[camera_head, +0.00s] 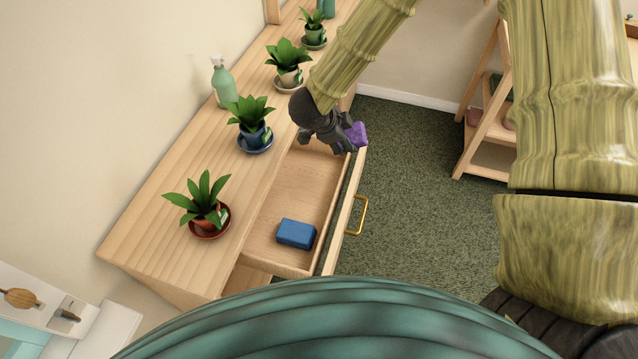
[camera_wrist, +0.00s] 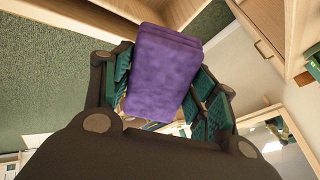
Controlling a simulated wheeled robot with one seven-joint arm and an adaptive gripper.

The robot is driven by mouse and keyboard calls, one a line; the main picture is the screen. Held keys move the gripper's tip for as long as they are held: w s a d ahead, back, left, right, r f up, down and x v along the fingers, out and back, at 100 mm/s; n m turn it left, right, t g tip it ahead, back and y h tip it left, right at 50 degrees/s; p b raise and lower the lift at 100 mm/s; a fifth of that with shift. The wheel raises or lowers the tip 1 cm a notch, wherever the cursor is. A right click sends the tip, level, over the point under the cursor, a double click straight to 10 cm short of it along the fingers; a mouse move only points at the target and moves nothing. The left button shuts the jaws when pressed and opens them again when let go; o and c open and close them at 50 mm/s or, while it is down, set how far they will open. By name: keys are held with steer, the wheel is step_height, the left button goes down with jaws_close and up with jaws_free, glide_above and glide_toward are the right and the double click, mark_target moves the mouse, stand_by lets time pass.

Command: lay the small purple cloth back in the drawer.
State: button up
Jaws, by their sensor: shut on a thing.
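The small purple cloth (camera_head: 357,134) is folded into a thick pad. My gripper (camera_head: 345,137) is shut on it, above the far end of the open drawer (camera_head: 310,190), near the drawer's front panel. In the wrist view the cloth (camera_wrist: 165,72) sits between the fingers of my gripper (camera_wrist: 160,100) and sticks out past them. The drawer is pulled out from the wooden cabinet and has a brass handle. A blue block-like thing (camera_head: 296,233) lies in its near end. The drawer's far end is partly hidden by my gripper.
Potted plants stand on the wooden top: a near one (camera_head: 205,207), a middle one (camera_head: 253,121) and others farther back. A green spray bottle (camera_head: 222,82) stands by the wall. A wooden shelf (camera_head: 488,125) is at the right. The drawer's middle floor is clear.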

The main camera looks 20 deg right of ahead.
mark_target(330, 147)
steer(key=a+f+g+y, duration=0.1)
steer(key=a+f+m+g+y+b, duration=0.1)
steer(key=f, duration=0.1)
steer(key=a+f+m+y+b, duration=0.1)
steer(key=f, duration=0.1)
steer(key=shift+s+a+f+g+y, duration=0.15)
steer(key=shift+a+g+y, duration=0.05)
steer(key=shift+g+y, duration=0.2)
steer(key=a+f, duration=0.1)
steer(key=f, duration=0.1)
steer(key=w+a+f+m+y, duration=0.1)
steer(key=f, duration=0.1)
steer(key=a+f+y, duration=0.1)
steer(key=a, duration=0.1)
steer(key=shift+w+f+m+g, duration=0.3)
steer(key=shift+f+m+g, duration=0.1)
steer(key=shift+d+f, duration=0.1)
steer(key=shift+f, duration=2.2)
steer(key=shift+c, duration=0.4)
steer(key=o, duration=1)
steer(key=shift+r, duration=0.15)
step_height(330, 147, up, 12)
steer(key=shift+b, duration=0.45)
